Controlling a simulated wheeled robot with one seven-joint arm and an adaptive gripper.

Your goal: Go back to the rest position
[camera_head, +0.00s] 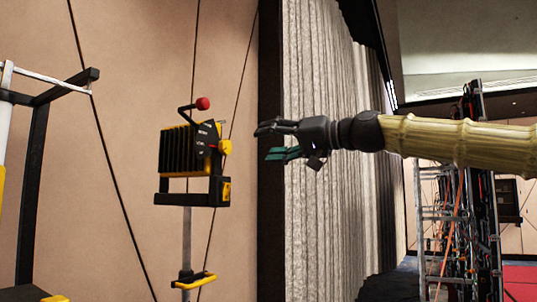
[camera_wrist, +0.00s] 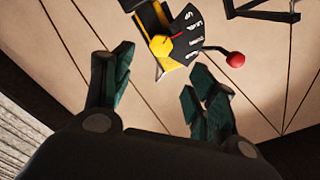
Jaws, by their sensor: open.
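My gripper (camera_head: 268,141) is at the end of my outstretched arm, which comes in from the right in the head view. In the wrist view my gripper (camera_wrist: 158,88) has its two dark green-padded fingers spread apart with nothing between them. A black and yellow lever device (camera_head: 190,155) on a grey post stands to the left of the fingertips, with a visible gap in the picture. Its lever ends in a red ball (camera_head: 202,103), pointing up and right. In the wrist view the device (camera_wrist: 172,42) and the red ball (camera_wrist: 236,60) lie beyond the fingertips.
A black frame (camera_head: 38,170) with yellow parts stands at the left edge. A grey pleated curtain (camera_head: 320,190) hangs behind my gripper. A tall rack with cables (camera_head: 470,200) and a metal ladder (camera_head: 425,235) stand at the right. A beige wall (camera_head: 140,60) is behind the device.

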